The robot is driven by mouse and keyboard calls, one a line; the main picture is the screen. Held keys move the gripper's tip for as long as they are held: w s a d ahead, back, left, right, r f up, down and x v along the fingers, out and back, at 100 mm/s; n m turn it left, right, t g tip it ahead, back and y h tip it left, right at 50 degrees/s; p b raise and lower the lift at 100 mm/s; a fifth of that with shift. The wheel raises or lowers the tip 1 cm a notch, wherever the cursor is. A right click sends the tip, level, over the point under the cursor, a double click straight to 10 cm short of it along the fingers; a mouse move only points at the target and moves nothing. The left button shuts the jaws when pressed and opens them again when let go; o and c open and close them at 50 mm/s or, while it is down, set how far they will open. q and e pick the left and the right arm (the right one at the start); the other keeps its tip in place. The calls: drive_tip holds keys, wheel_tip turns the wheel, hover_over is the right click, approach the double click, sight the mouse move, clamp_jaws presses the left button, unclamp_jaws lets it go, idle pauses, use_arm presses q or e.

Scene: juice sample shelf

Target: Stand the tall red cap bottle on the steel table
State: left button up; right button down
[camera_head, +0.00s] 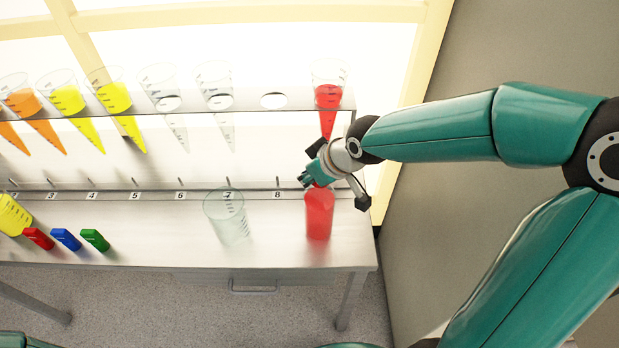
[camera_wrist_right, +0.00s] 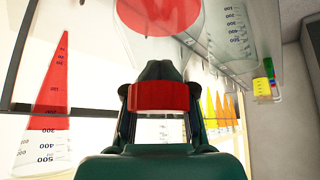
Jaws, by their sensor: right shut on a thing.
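My right gripper (camera_head: 309,176) is over the right end of the steel table (camera_head: 150,250), close behind the red-filled beaker (camera_head: 319,215). In the right wrist view it is shut on a red band-like piece (camera_wrist_right: 165,97), which looks like the red cap of the bottle. A pale clear part shows below the red piece between the fingers; the rest of the bottle is hidden. In the head view the gripper hides the held thing, so I cannot tell whether it touches the table. My left gripper is not in view.
An empty clear beaker (camera_head: 228,218) stands left of the red one. Cones hang in the rack (camera_head: 300,99) above; the red cone (camera_head: 328,97) is close to my gripper.

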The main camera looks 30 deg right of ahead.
drive_tip(key=shift+f, duration=0.45)
drive_tip(key=c, duration=1)
unclamp_jaws()
drive_tip(key=shift+f, duration=0.1)
drive_tip(key=shift+o, duration=0.2)
drive_tip(key=v, duration=1.2)
drive_tip(key=shift+p, duration=0.35)
